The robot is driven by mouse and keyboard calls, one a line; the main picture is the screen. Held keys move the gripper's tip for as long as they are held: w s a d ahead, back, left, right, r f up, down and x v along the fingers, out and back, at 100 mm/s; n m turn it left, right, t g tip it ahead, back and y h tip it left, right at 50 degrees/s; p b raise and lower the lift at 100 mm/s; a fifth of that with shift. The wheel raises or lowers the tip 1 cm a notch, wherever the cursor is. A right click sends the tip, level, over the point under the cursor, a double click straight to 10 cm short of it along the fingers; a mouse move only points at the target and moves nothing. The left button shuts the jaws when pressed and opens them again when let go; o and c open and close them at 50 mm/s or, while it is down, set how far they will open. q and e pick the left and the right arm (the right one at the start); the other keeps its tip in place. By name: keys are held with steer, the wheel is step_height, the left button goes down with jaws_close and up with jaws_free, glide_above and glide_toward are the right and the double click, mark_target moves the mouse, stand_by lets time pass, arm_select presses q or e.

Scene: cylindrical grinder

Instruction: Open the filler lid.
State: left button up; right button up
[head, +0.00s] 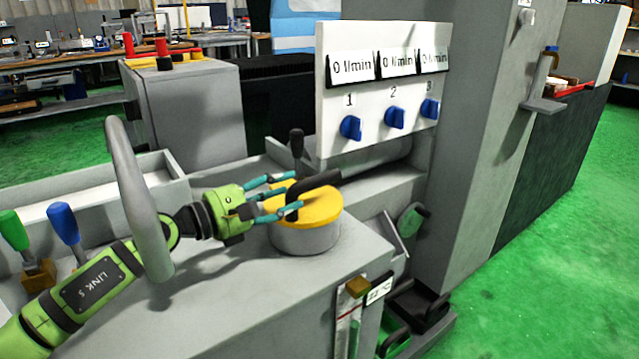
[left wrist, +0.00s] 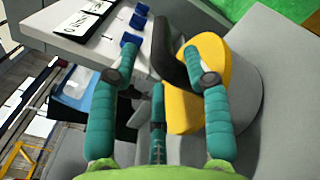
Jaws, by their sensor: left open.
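The filler lid (head: 318,208) is a yellow disc on a grey round filler neck (head: 305,240) on top of the grey machine. A black bent handle (head: 318,182) rises at the lid. The lid lies flat on the neck. My left gripper (head: 285,195) is open at the lid's left side, its teal fingers near the black handle. In the left wrist view the yellow lid (left wrist: 213,70) and the black handle (left wrist: 170,52) show between and behind the open fingers. I cannot tell whether a finger touches the handle. My right gripper is not in view.
A white panel (head: 385,85) with three blue knobs stands behind the lid. A black-knobbed lever (head: 297,145) stands close behind the gripper. Green and blue levers (head: 63,222) stand at the left. A gauge (head: 350,310) hangs on the front face.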

mark_target(314, 183)
arm_select(q)
steer(key=x, duration=0.7)
steer(key=shift+s+d, duration=0.1)
jaws_close()
